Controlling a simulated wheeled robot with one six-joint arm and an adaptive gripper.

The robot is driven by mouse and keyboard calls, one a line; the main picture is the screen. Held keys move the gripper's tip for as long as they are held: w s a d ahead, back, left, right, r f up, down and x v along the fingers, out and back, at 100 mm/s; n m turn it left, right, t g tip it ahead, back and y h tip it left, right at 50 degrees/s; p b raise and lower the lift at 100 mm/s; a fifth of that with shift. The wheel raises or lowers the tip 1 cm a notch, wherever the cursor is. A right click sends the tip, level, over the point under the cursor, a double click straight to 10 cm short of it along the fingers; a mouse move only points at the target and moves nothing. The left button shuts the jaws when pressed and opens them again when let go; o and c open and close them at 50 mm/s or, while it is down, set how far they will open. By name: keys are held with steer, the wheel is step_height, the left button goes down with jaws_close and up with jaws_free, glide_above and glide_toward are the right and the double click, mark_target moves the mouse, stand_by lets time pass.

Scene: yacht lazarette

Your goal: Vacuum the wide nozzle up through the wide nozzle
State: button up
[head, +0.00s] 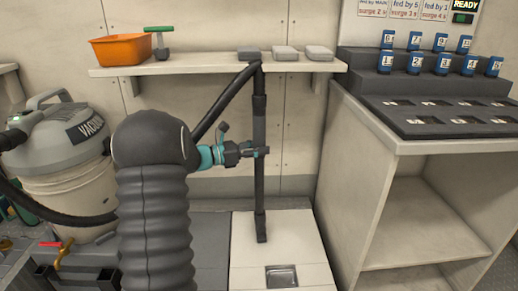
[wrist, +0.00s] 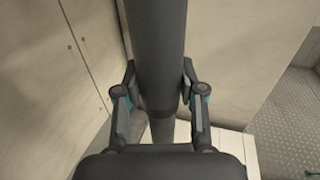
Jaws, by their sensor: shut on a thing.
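My gripper (head: 262,152) is shut around the black vacuum wand (head: 260,190), which stands upright in front of the shelf. In the wrist view my gripper (wrist: 160,88) has a finger on each side of the wand (wrist: 157,40). A dark nozzle end (head: 261,230) is at the wand's lower end, above or on the pale floor panel; I cannot tell whether it touches, and its width is unclear. A black hose (head: 224,103) runs down from the wand's top behind my arm. The grey-lidded vacuum (head: 62,135) stands at the left. I cannot identify a separate wide nozzle.
The pale floor panel (head: 250,255) has a square metal-lined recess (head: 281,277). The wall shelf (head: 200,65) holds an orange bin (head: 120,49), a green-handled tool (head: 160,42) and grey blocks (head: 286,53). A cabinet (head: 400,150) with numbered blue tags (head: 443,64) stands right.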

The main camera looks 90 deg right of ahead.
steer(key=shift+r+p, duration=0.9)
steer(key=shift+r, duration=0.35)
steer(key=shift+a, duration=0.15)
steer(key=s+a+b, duration=0.1)
steer(key=a, duration=1.2)
steer(key=shift+a, duration=0.35)
steer(key=shift+s, duration=0.1)
stand_by(0.5)
